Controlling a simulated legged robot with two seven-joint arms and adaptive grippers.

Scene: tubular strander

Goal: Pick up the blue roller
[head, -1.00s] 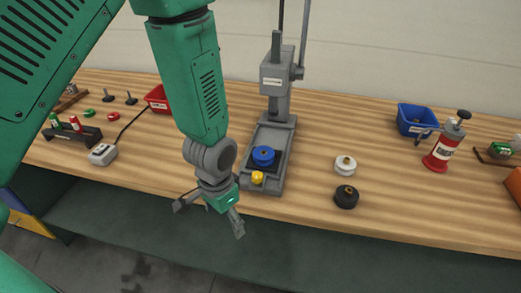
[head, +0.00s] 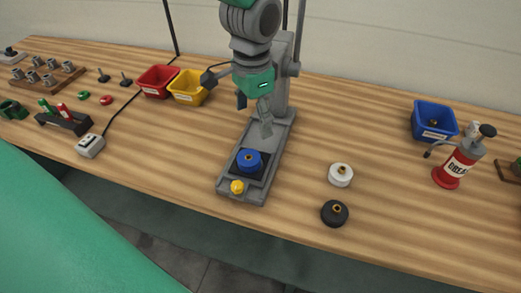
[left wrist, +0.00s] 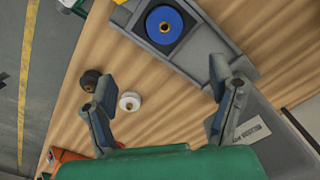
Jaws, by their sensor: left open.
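The blue roller (head: 249,160) lies on a dark pad on the grey base (head: 257,194) of a press, with a yellow knob (head: 237,186) in front of it. In the left wrist view the blue roller (left wrist: 165,25) shows at the top, beyond the fingertips, with a brass centre. My left gripper (head: 254,115) is open and empty, above and behind the roller, by the press column. In the left wrist view its two fingers (left wrist: 165,95) stand wide apart. My right gripper is not seen.
A white roller (head: 341,174) and a black roller (head: 335,213) stand to the right of the press. Red (head: 158,80), yellow (head: 187,88) and blue (head: 434,120) bins stand farther back. A red grease can (head: 459,163) is at the right. The press column (head: 283,80) rises close behind my gripper.

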